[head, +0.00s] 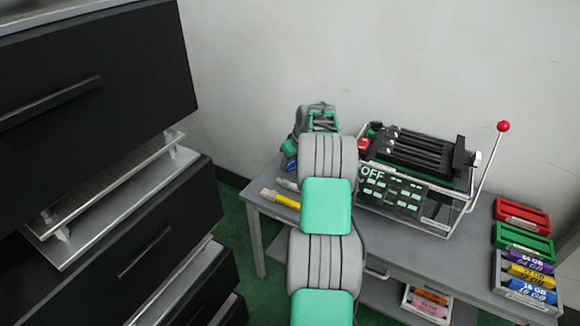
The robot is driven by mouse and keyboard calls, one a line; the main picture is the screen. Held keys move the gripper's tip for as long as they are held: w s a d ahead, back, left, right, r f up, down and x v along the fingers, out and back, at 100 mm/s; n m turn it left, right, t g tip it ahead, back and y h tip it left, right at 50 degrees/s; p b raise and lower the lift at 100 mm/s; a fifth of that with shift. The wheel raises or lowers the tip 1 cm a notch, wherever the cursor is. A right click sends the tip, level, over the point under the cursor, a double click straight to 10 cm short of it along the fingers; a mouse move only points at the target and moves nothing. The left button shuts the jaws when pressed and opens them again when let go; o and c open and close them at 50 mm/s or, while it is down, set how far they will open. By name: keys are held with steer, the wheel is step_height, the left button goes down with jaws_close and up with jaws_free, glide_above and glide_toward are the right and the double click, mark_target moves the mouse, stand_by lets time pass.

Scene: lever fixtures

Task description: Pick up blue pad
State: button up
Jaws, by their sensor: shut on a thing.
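My arm reaches over the table, and its wrist is at the far left end of the table. My gripper (293,143) is mostly hidden behind the wrist and arm links. A small blue pad (289,148) shows at its left edge, and the gripper is shut on it. Most of the pad and the fingertips are hidden, so its exact tilt cannot be told. Another small blue piece (291,165) shows just below it, partly covered by my arm.
A yellow stick (281,199) lies on the grey table (262,204). A lever machine marked OFF (415,180) with a red-knobbed lever (490,165) stands right of my arm. Red (522,218) and green trays (522,240) and labelled sticks (530,272) are further right. Black drawers (150,220) stand left.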

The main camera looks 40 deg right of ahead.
mark_target(291, 164)
steer(key=shift+r, duration=0.45)
step_height(291, 164, up, 3)
steer(key=shift+f+p, duration=0.1)
steer(key=shift+p, duration=0.7)
steer(key=s+a+r+p, duration=0.1)
steer(key=s+a+r, duration=0.2)
steer(key=s, duration=0.3)
steer(key=s+a+r+p, duration=0.1)
steer(key=s+a+r, duration=0.2)
steer(key=s+r, duration=0.3)
steer(key=shift+s+a+r, duration=0.15)
steer(key=shift+a, duration=0.25)
